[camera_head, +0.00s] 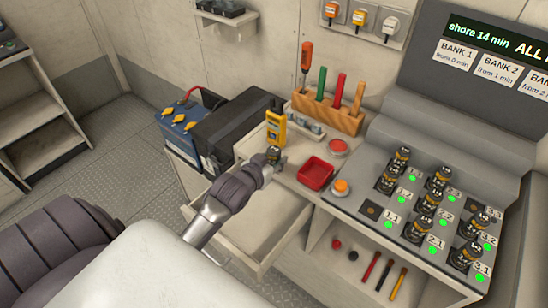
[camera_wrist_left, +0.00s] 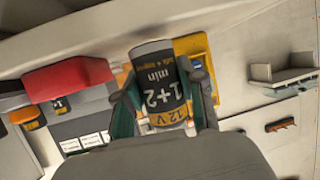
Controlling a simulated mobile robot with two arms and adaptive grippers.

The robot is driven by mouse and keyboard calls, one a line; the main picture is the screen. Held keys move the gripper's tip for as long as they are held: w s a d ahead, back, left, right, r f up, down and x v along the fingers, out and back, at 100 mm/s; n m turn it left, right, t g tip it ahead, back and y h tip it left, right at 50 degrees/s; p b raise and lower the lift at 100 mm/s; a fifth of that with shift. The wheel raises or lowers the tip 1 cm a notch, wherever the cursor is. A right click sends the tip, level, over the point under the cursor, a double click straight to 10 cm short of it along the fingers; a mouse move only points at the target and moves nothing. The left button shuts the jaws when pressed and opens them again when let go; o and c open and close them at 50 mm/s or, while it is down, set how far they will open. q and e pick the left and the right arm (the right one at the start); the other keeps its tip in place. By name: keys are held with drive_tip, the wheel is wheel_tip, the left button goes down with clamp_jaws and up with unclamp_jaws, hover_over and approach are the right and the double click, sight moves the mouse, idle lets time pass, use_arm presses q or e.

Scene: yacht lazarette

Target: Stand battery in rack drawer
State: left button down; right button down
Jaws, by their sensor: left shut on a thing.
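My left gripper (camera_head: 271,164) is shut on a dark battery (camera_head: 273,153) with a yellow band. In the left wrist view the battery (camera_wrist_left: 160,88) sits between the two fingers and its label reads "1+2" and "12 V". The gripper is at the counter edge, above the back of an open, light drawer (camera_head: 262,264). The drawer floor that shows looks empty; my arm hides part of it. Several similar batteries (camera_head: 387,181) stand upright in the sloped charging rack (camera_head: 408,228) at right. My right gripper is not in view.
A yellow meter (camera_head: 276,128) stands just behind the gripper. A red tray (camera_head: 315,173), a red button (camera_head: 338,147) and an orange button (camera_head: 341,187) are to its right. A wooden tool block (camera_head: 330,113) is behind. A black box (camera_head: 234,127) and blue battery (camera_head: 184,137) stand left.

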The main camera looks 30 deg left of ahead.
use_arm(q)
drive_tip(key=shift+f, duration=0.25)
drive_tip(key=c, duration=0.7)
unclamp_jaws()
drive_tip(key=shift+r, duration=0.2)
drive_tip(key=a+v, duration=0.1)
drive_tip(key=v, duration=1.1)
drive_tip(key=shift+d+r+b, duration=0.35)
drive_tip(key=shift+d+r, duration=0.05)
drive_tip(key=shift+d, duration=0.05)
